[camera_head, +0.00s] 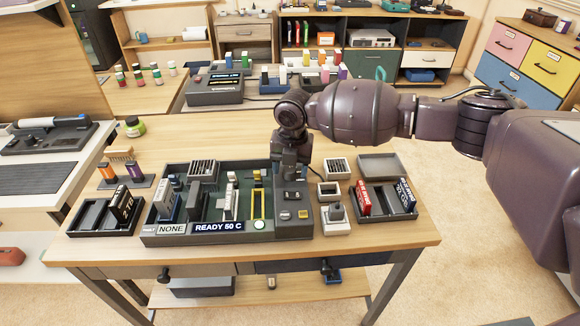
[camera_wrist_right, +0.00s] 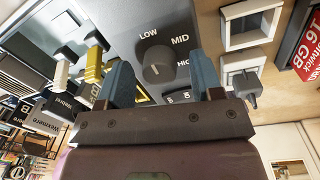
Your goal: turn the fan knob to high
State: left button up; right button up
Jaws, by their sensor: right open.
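The fan knob (camera_wrist_right: 158,66) is a dark round dial on a grey panel in the right wrist view. LOW, MID and a partly covered HIGH label are printed around it. I cannot tell for sure which mark it points to. My right gripper (camera_wrist_right: 163,72) is open, one blue-grey finger on each side of the knob in that view; contact cannot be made out. In the head view my right gripper (camera_head: 290,172) points down over the right part of the dark bench device (camera_head: 190,239) and hides the knob. My left gripper is not in view.
The device has a READY 50 C display (camera_head: 219,227) and upright cards in slots. Small white open boxes (camera_head: 336,168) and a grey joystick-like unit (camera_head: 336,218) stand close on its right. Black trays (camera_head: 92,218) flank it. The table's front right corner is clear.

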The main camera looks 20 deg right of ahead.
jog(key=c, duration=0.9)
